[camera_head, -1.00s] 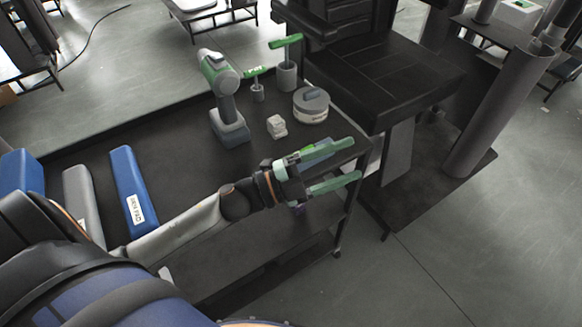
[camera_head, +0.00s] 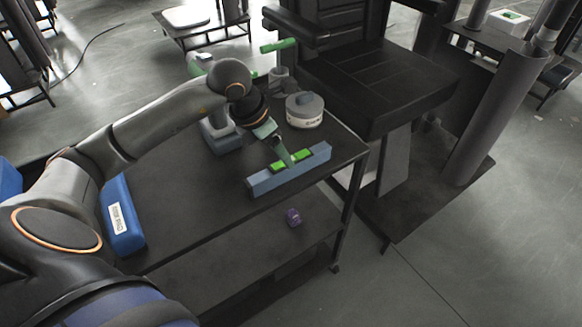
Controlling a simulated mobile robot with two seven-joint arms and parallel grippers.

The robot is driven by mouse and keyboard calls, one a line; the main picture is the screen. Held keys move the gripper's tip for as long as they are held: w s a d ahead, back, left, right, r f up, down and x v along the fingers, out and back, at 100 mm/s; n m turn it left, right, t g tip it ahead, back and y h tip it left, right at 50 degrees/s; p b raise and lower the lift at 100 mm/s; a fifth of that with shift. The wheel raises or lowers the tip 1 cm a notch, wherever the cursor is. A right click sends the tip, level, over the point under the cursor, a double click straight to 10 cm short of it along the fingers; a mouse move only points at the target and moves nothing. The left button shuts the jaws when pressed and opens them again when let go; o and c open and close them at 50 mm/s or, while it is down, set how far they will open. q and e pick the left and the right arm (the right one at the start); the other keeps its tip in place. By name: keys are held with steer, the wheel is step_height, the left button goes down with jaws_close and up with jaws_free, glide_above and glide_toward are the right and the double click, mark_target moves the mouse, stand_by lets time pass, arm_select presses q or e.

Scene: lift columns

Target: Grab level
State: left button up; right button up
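The level (camera_head: 262,184) is a long blue-grey bar with a bright green middle part. It lies along the front right edge of the dark cart top. My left gripper (camera_head: 284,156) comes in from the left and points down over the level. A green finger reaches the level's green middle; the other finger is mostly hidden, so I cannot tell whether they are closed on it. My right gripper is not in view.
A round grey-and-white container (camera_head: 304,111) stands behind the level on the cart top (camera_head: 190,205). A drill is partly hidden behind my arm. A blue case (camera_head: 122,222) lies at left. A purple item (camera_head: 293,217) sits on the lower shelf.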

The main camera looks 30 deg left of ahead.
arm_select(q)
steer(key=x, duration=0.7)
steer(key=shift+w+f, duration=0.15)
steer(key=shift+w, duration=0.25)
steer(key=shift+c, duration=0.2)
jaws_close()
